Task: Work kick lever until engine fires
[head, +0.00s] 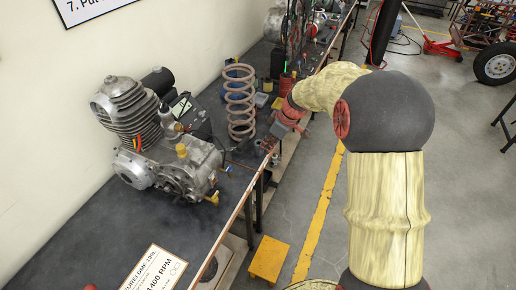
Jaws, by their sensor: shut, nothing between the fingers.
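A grey metal engine (165,158) with a finned cylinder stands upright on the dark workbench at the left. A small lever-like part with a brass-yellow end (213,198) sticks out low on the engine's right side; it may be the kick lever, but I cannot tell for sure. My gripper (270,143) is over the bench's front edge, to the right of the engine and apart from it. It is small and dark in this view, and looks shut and empty. It does not touch the lever-like part.
A rusty coil spring (239,100) stands on the bench between the engine and my forearm. A white sign (153,269) lies at the bench's near end. A yellow step (269,258) is on the floor beside the bench. Dark bench top (70,225) left of the engine is clear.

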